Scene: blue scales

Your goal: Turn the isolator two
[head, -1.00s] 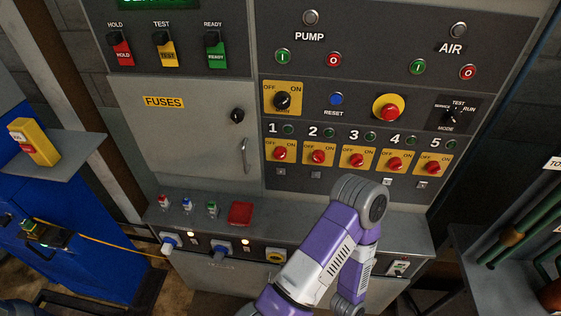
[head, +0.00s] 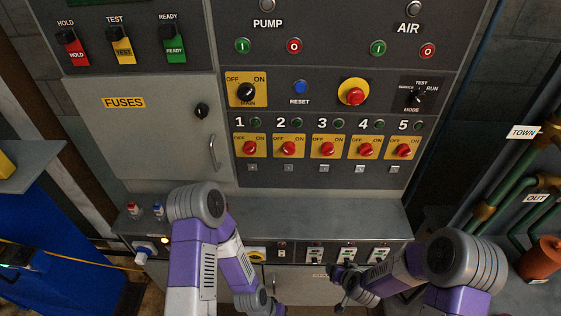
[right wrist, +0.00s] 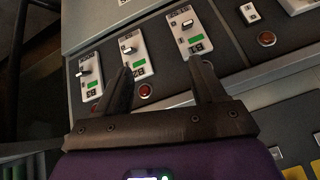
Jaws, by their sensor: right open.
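Isolator two (head: 289,148) is a red rotary knob on a yellow plate marked OFF and ON, under the white number 2 in the head view. It looks alike in pose to its neighbours; its exact setting is too small to tell. No gripper touches it. My right gripper (head: 342,284) is low at the front of the cabinet, well below the isolator row. In the right wrist view my right gripper (right wrist: 162,66) is open and empty, its fingers in front of small lever switches (right wrist: 131,52). My left arm is in the head view, but its gripper is not visible.
Isolators one (head: 249,148) and three (head: 327,149) flank it closely. The red emergency button (head: 354,95) is above. A grey ledge (head: 300,214) juts out below the panel. Pipes (head: 510,205) stand at the right. The space before the isolator row is clear.

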